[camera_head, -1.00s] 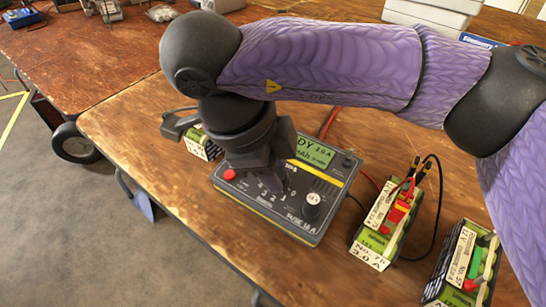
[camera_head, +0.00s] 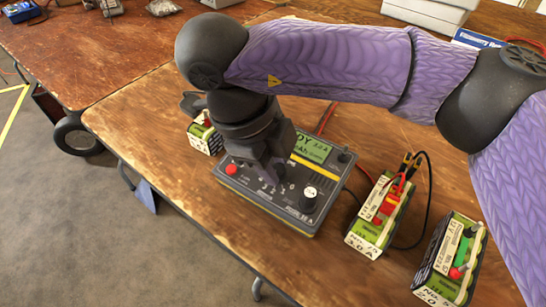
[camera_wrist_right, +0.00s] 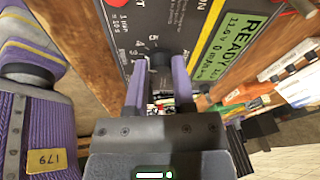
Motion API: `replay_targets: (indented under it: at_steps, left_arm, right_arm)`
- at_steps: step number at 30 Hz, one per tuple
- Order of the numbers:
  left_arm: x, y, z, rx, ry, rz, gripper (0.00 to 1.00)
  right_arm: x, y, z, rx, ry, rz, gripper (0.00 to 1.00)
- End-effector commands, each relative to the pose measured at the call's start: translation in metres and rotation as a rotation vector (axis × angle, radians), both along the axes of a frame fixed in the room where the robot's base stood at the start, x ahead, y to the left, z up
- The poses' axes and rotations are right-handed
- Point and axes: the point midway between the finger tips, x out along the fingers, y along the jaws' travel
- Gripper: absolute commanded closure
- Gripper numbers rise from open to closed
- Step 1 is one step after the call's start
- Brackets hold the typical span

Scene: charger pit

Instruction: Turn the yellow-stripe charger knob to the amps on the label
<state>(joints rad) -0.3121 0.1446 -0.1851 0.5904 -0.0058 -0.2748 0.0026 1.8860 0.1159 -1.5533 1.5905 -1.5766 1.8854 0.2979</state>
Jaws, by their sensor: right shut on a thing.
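The dark grey charger (camera_head: 228,182) with a yellow stripe (camera_head: 318,176) lies on the wooden table. Its green display (camera_head: 313,149) is lit; the wrist view's display (camera_wrist_right: 233,48) reads READY. My right gripper (camera_head: 274,180) reaches down onto the charger's dial. In the right wrist view its purple fingers (camera_wrist_right: 158,75) are shut on a dark knob (camera_wrist_right: 159,61), beside the printed numbers 5, 4 and 3. The knob's pointer is not readable. A battery pack (camera_head: 366,238) with a red plug stands right of the charger; its label appears to read 3.0 A. My left gripper is out of view.
The charger also has a red button (camera_head: 231,169) and a second, white-topped knob (camera_head: 309,196). Another battery pack (camera_head: 436,283) stands at the right, and one (camera_head: 205,140) is partly hidden behind my gripper. Cables run behind the packs. The table's front edge is close.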

Motion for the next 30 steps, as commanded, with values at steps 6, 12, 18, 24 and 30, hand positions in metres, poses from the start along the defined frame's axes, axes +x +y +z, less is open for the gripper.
replay_targets:
  at_steps: [6, 12, 18, 24, 30]
  left_arm:
    - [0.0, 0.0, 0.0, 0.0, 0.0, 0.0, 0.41]
    - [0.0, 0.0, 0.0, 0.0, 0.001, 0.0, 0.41]
    - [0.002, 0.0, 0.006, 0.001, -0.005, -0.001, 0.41]
    - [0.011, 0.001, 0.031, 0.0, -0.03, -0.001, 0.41]
    - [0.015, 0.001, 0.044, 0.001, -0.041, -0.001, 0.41]
  right_arm:
    - [0.0, 0.0, 0.0, 0.001, 0.0, 0.0, 0.45]
    - [0.0, 0.0, 0.0, 0.001, 0.0, 0.001, 0.33]
    - [-0.001, 0.003, 0.011, 0.001, -0.003, 0.001, 0.33]
    - [-0.005, 0.017, 0.063, 0.0, -0.007, 0.002, 0.33]
    - [-0.006, 0.028, 0.093, 0.0, -0.004, 0.001, 0.33]
